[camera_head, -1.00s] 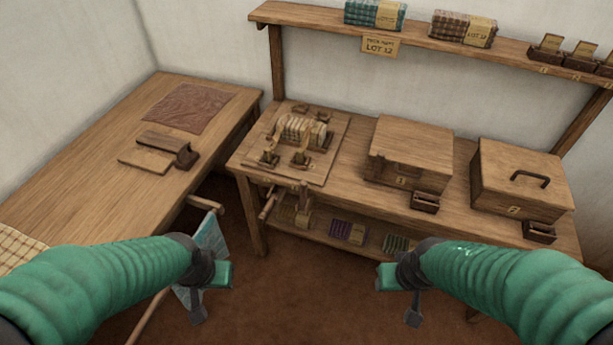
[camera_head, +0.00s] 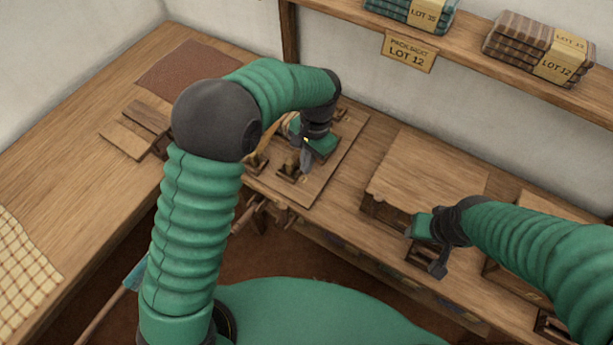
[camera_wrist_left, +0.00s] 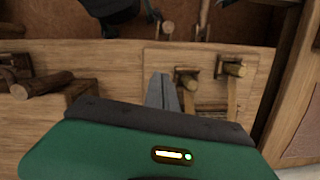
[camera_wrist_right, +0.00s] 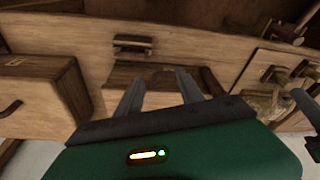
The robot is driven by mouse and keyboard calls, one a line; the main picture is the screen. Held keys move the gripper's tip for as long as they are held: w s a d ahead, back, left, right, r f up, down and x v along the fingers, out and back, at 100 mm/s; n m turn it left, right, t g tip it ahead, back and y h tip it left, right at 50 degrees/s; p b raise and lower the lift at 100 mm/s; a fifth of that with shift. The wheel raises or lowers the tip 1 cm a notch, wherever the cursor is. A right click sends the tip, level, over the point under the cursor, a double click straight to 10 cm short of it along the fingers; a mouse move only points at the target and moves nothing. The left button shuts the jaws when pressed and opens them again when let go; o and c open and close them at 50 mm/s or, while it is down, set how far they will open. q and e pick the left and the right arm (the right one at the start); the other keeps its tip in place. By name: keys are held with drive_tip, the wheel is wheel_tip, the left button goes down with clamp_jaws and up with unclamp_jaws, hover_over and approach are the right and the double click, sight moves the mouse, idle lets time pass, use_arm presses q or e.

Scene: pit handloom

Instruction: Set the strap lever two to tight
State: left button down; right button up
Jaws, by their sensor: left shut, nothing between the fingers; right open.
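Two small strap levers with wooden knobs stand at the front of a wooden board on the bench. In the head view the right-hand lever (camera_head: 290,172) and the left-hand lever (camera_head: 256,164) show beyond my left arm. In the left wrist view both levers show, one knob (camera_wrist_left: 187,80) and another (camera_wrist_left: 233,69); I cannot read which is two. My left gripper (camera_head: 306,168) is shut and empty, close beside the right-hand lever; I cannot tell whether it touches. Its fingers (camera_wrist_left: 163,80) also show in the left wrist view. The bundle behind is mostly hidden. My right gripper (camera_head: 425,250) is open and empty.
A wooden box (camera_head: 430,170) stands right of the board, near my right gripper. A second box (camera_head: 530,205) is partly behind my right arm. A shelf (camera_head: 470,45) with labelled bundles runs above. The side table (camera_head: 60,170) at left holds a brown mat (camera_head: 188,66).

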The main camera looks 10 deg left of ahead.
sight(284, 216)
use_arm(q)
drive_tip(key=f, duration=0.3)
drive_tip(key=s+f, duration=0.1)
drive_tip(key=f, duration=0.2)
drive_tip(key=s+a+f, duration=0.1)
drive_tip(key=f, duration=0.2)
drive_tip(key=shift+s+a+f, duration=0.1)
drive_tip(key=shift+f, duration=0.2)
drive_tip(key=s+a, duration=0.2)
drive_tip(key=shift+s+a+f+p, duration=0.15)
drive_tip(key=shift+s+p, duration=0.2)
drive_tip(key=shift+p, duration=0.05)
drive_tip(key=shift+s+a, duration=0.1)
drive_tip(key=shift+s, duration=0.25)
use_arm(e)
drive_tip(key=shift+s+a+r, duration=0.5)
drive_tip(key=shift+s+r, duration=0.1)
drive_tip(key=shift+r, duration=0.1)
use_arm(q)
drive_tip(key=shift+w+d, duration=0.1)
drive_tip(key=shift+d, duration=0.15)
use_arm(e)
drive_tip(key=shift+w+d, duration=0.1)
drive_tip(key=shift+d, duration=0.05)
drive_tip(key=shift+f, duration=0.1)
